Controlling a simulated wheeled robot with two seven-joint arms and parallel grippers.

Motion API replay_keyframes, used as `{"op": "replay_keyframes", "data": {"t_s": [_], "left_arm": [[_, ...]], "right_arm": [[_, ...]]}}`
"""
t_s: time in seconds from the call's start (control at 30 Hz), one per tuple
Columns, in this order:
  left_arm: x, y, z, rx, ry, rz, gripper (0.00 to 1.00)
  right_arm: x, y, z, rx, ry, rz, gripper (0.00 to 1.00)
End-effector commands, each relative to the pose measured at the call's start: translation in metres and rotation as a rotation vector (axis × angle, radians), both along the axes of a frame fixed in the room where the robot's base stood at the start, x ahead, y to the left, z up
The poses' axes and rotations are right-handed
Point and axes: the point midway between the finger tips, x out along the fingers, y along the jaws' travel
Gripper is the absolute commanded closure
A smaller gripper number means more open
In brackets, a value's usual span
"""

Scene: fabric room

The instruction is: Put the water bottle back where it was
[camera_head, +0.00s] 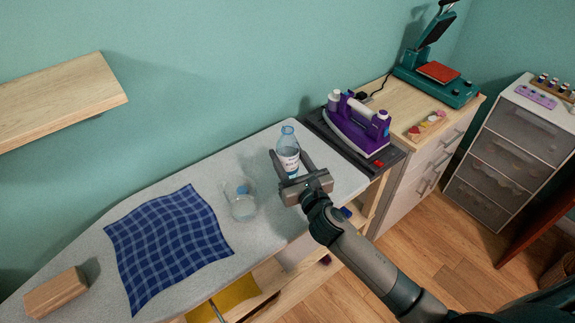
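The water bottle (288,143) is clear with a bluish tint and a white label. It stands upright at the far right part of the grey ironing surface (266,151), near the iron. My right gripper (289,153) reaches in from the lower right, with one finger on each side of the bottle. Whether the fingers press on it or stand slightly apart cannot be told. The gripper's body hides the bottle's base, so contact with the surface is unclear. My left gripper is out of view.
A clear glass pitcher (241,203) stands left of the bottle. A blue checked cloth (168,243) and a wooden block (56,293) lie farther left. A purple iron (357,124) rests on a dark stand to the right. A wooden shelf (62,100) juts from the wall.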

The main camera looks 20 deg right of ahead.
Motion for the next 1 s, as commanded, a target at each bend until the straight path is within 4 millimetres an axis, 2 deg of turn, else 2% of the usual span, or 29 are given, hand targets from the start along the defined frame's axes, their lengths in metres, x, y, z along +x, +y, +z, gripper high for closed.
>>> {"op": "replay_keyframes", "data": {"t_s": [0.4,0.87,0.9,0.97,1.0], "left_arm": [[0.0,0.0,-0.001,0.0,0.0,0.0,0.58],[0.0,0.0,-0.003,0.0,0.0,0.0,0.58],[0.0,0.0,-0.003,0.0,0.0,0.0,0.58],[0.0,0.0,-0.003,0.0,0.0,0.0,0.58],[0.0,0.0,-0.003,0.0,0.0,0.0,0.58]], "right_arm": [[0.0,0.0,-0.037,0.002,0.001,0.0,0.86],[0.0,0.0,-0.042,0.001,0.0,0.001,0.86],[0.0,0.0,-0.043,0.001,0.002,0.001,0.51],[0.0,0.0,-0.042,0.001,0.002,0.001,0.37],[-0.001,0.0,-0.043,0.001,0.002,0.001,0.35]]}}
